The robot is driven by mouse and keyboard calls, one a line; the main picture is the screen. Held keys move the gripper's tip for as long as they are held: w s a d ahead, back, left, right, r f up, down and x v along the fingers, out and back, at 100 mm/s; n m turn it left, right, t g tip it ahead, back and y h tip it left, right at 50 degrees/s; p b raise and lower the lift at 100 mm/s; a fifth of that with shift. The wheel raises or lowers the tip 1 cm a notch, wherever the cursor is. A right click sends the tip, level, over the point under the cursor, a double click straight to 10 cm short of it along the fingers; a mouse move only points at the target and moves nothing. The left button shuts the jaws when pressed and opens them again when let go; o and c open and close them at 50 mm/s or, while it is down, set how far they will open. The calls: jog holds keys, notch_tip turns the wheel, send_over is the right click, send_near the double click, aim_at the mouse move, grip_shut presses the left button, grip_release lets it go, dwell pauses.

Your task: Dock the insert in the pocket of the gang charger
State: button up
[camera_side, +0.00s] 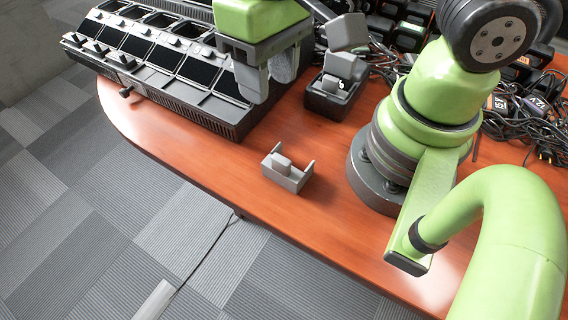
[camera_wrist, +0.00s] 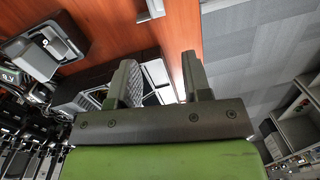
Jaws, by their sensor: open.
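The gang charger (camera_side: 190,118) is a long black unit with a row of dark sloped pockets at the upper left of the side view. Its end shows behind my fingers in the wrist view (camera_wrist: 92,75). A small grey U-shaped piece with a raised block, which looks like the insert (camera_side: 290,181), stands alone on the table. Part of it shows at the top of the wrist view (camera_wrist: 154,8). My gripper (camera_side: 271,88) is open and empty, over the charger's right end. Its two fingers are apart in the wrist view (camera_wrist: 160,75). My gripper hides part of the charger's right end.
A small black charger with a grey upright part (camera_side: 326,100) stands right of my gripper. Tangled black cables and radios (camera_side: 520,110) crowd the back right. The orange table (camera_side: 225,165) is clear around the grey piece, near its curved front edge.

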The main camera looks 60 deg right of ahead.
jog(key=g+h, duration=0.1)
send_over(280, 159)
jog(key=shift+n, duration=0.3)
jog(key=f, duration=0.7)
jog(key=shift+w+d+f, duration=0.1)
jog(key=shift+w+f, duration=0.05)
jog(key=shift+w, duration=0.2)
jog(key=shift+s+f, duration=0.2)
jog(key=shift+f, duration=1.45)
jog(key=shift+s+f, duration=0.2)
jog(key=shift+f, duration=1.4)
grip_shut()
